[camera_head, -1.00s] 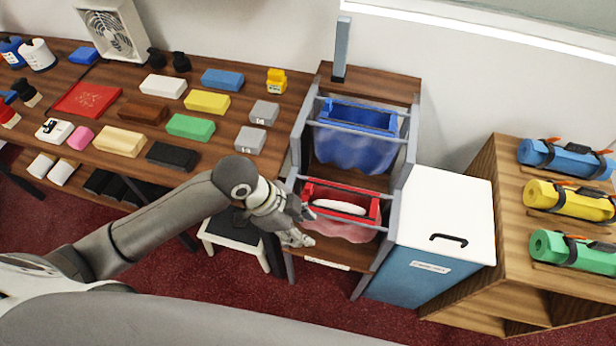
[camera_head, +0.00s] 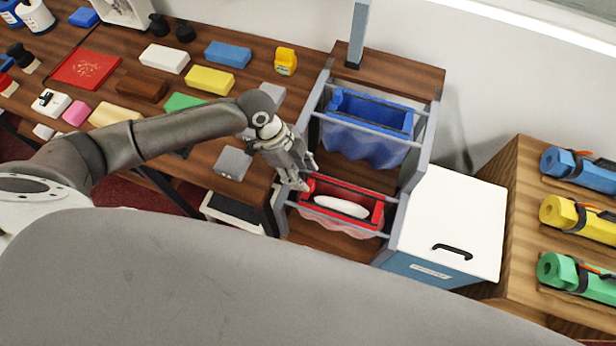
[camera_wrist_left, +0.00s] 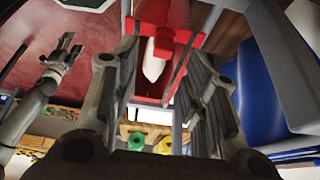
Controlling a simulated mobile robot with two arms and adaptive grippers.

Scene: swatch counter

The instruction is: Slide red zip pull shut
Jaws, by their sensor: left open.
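The red bag (camera_head: 377,216) hangs in the front bay of the rack, its top open in a long slot with a white oval item (camera_head: 341,206) inside. A small red block at the bag's left end is close to my left gripper (camera_head: 306,176); I cannot tell surely whether it is the zip pull. My left gripper is open at that end, its fingers pointing toward the bag. In the left wrist view red parts of the bag (camera_wrist_left: 180,36) show beyond and between the fingers (camera_wrist_left: 163,65); contact is unclear. My right gripper (camera_wrist_left: 62,52) shows at left there.
A blue bag (camera_head: 368,136) hangs in the bay behind, beside grey rack rails (camera_head: 411,160). A white-lidded bin (camera_head: 455,215) stands right of the rack. The wooden counter at left holds several coloured blocks, including a grey one (camera_head: 233,163) near my left arm.

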